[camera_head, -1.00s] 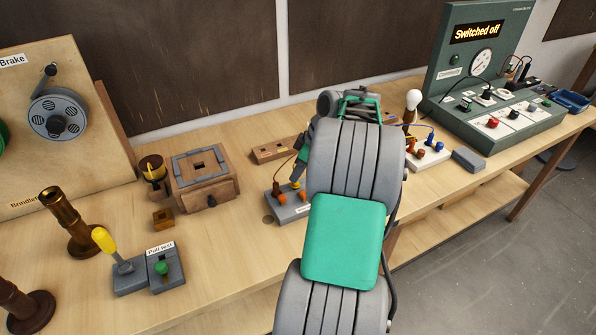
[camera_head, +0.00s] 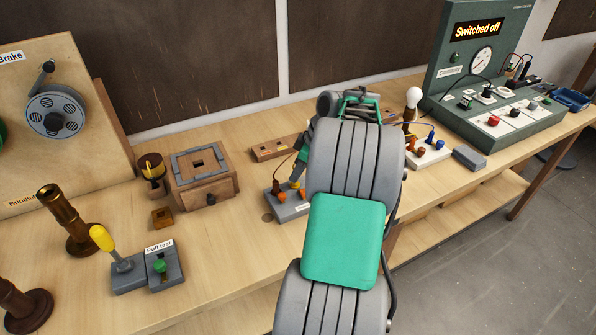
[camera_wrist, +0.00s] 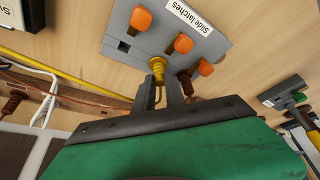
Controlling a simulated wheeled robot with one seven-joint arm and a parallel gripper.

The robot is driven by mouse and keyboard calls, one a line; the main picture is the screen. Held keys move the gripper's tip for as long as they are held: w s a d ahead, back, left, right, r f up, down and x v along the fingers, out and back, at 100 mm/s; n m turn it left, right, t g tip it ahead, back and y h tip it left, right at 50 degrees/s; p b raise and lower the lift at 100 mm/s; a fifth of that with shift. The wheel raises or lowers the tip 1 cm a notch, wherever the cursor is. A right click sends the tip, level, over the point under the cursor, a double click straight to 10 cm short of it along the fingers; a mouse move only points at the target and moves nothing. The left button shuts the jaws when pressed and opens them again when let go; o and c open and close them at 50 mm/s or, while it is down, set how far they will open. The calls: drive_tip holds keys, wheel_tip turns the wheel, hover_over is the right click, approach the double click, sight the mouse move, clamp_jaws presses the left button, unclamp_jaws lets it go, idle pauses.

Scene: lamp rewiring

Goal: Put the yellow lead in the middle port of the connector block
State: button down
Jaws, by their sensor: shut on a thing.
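The grey connector block (camera_wrist: 200,30) is labelled "Side latches" and has orange latches; it also shows in the head view (camera_head: 284,213), left of my arm. My gripper (camera_wrist: 171,88) is shut on the yellow lead (camera_wrist: 157,67), its ribbed yellow plug at the fingertips. The plug's tip meets the block at the middle position; I cannot tell how deep it sits. A square port (camera_wrist: 124,46) to its left is empty. A dark brown lead (camera_wrist: 186,78) is at the port to its right, partly behind a finger. In the head view my arm hides most of the gripper.
In the head view, a white lamp base (camera_head: 428,155) with a bulb and leads stands right of my arm. A wooden box (camera_head: 203,180) and a pull-test stand (camera_head: 148,270) are to the left. A green console (camera_head: 490,100) reads "Switched off".

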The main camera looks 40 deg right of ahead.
drive_tip(key=shift+f, duration=0.1)
drive_tip(key=c, duration=1.3)
unclamp_jaws()
